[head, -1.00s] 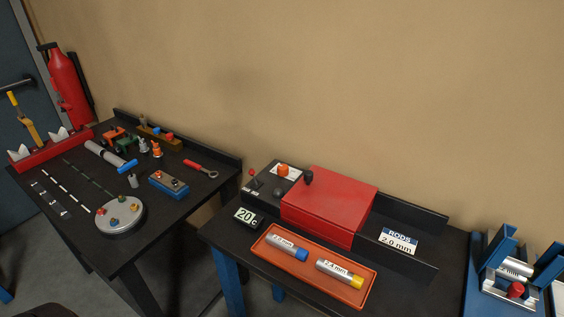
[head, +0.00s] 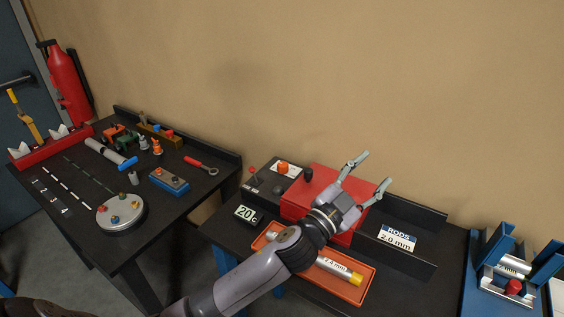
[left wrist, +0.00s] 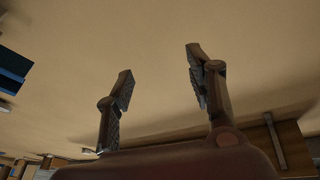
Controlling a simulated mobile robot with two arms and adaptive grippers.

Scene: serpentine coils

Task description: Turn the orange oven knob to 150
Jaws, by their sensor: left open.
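The orange oven knob (head: 283,167) sits on a white dial plate on the dark control panel (head: 265,184), left of the red oven box (head: 322,176). The dial marks are too small to read. My left gripper (head: 370,174) is open and empty, raised in front of the red box, to the right of the knob and apart from it. In the left wrist view its two fingers (left wrist: 155,85) are spread with only the wall behind them. The display (head: 248,214) reads 20 C. My right gripper is not in view.
A black knob (head: 308,175) stands at the box's left edge and a red-tipped lever (head: 252,171) on the panel. An orange tray (head: 350,292) with labelled rods lies in front, partly hidden by my left arm. A RODS 2.0 mm sign (head: 397,237) stands at right.

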